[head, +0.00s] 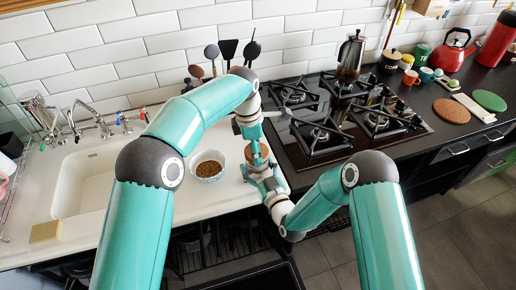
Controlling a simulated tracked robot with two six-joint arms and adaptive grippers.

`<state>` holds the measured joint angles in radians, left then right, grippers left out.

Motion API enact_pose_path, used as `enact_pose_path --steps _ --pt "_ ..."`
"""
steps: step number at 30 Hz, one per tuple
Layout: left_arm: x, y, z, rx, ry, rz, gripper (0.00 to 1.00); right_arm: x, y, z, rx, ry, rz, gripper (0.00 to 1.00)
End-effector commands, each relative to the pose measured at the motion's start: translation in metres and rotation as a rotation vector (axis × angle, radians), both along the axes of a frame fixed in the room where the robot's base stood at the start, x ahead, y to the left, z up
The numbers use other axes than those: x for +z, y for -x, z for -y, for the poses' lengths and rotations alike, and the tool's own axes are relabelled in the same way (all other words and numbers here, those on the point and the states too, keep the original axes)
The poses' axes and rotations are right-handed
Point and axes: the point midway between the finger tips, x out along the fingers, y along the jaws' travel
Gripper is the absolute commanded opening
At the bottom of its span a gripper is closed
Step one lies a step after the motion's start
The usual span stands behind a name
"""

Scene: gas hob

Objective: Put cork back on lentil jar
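A brown, round-topped thing (249,154), which looks like the lentil jar or its cork, is on the white counter beside the hob, largely hidden by my grippers. I cannot tell cork from jar here. My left gripper (257,150) points down over it from above. My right gripper (256,172) is low at its near side, close to the counter. The fingertips are too small and overlapped to show whether either gripper is open or shut. A patterned bowl (196,172) of brown lentil-like grains stands left of the grippers.
A white sink (65,190) with taps is at the left. Dark utensils (228,48) stand behind my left arm. A red kettle (452,52) and cups are far right.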

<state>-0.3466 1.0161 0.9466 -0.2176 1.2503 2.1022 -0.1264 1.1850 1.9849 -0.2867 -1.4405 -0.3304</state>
Motion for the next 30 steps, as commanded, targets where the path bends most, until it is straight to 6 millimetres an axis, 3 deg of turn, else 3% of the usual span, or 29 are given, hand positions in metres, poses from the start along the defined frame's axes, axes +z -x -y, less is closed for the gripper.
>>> enact_pose_path --steps 18,19,23,30 --pt "-0.013 0.000 -0.001 0.001 -0.001 -0.001 0.52 0.001 0.000 0.000 0.000 -0.001 0.002 0.13" --pt "-0.012 0.000 -0.001 0.001 -0.001 -0.001 0.77 0.001 0.000 0.000 0.000 -0.001 0.002 0.13" --pt "-0.012 0.000 -0.001 0.001 -0.001 -0.001 0.99 0.001 0.000 0.000 0.000 -0.001 0.002 0.13" --pt "-0.012 0.000 0.000 0.001 -0.001 -0.001 1.00 0.001 0.000 0.000 0.000 -0.001 0.002 0.13"
